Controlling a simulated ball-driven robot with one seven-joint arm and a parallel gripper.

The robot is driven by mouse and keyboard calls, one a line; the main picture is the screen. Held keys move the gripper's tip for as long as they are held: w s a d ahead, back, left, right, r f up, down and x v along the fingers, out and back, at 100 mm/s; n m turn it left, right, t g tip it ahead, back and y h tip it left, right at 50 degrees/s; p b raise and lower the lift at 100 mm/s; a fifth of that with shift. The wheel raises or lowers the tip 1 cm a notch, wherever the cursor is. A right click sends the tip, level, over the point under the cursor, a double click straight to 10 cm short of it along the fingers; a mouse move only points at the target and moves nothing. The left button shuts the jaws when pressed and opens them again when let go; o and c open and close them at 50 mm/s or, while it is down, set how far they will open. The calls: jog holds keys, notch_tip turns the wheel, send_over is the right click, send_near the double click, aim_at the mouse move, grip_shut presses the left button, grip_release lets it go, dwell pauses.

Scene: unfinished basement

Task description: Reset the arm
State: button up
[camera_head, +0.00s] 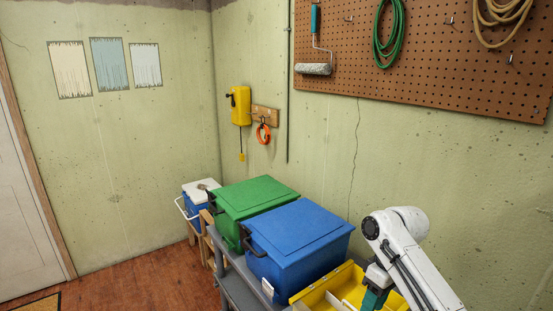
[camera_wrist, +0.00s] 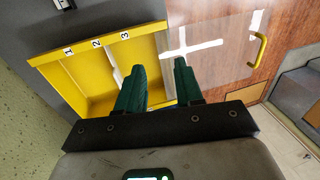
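My arm reaches in at the lower right of the head view, over a yellow tray (camera_head: 310,296). In the wrist view my gripper (camera_wrist: 158,68) has its two green fingers apart, with nothing between them. The gripper also shows partly in the head view (camera_head: 375,297), cut off by the bottom edge. The yellow tray appears beyond the fingers in the wrist view (camera_wrist: 88,53), its rim marked 1, 2 and 3. I cannot tell how high the fingers are above it.
A blue bin (camera_head: 300,240) and a green bin (camera_head: 255,197) stand on the grey shelf beside the tray. A clear panel with a yellow handle (camera_wrist: 261,50) extends right of the tray. A pegboard (camera_head: 430,50) hangs on the wall above. The red-brown floor (camera_head: 140,280) is open at left.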

jog(key=s+a+f+m+t+y+b, duration=0.15)
jog(key=s+a+f, duration=0.25)
jog(key=s+f, duration=0.45)
jog(key=s+a+f+m+b, duration=0.1)
jog(key=s+a+f+b, duration=0.25)
jog(key=s+f, duration=0.55)
jog(key=s+d+f+m+h+b, duration=0.2)
jog(key=s+d, duration=0.4)
jog(key=s, duration=0.5)
jog(key=s+d+f+m+h+b, duration=0.2)
jog(key=s+d, duration=0.4)
jog(key=s, duration=0.6)
notch_tip(320, 180, down, 2)
jog(key=shift+s+d+f+m, duration=0.1)
jog(key=shift+s+d+m, duration=0.1)
jog(key=shift+m, duration=0.45)
jog(key=shift+t, duration=0.25)
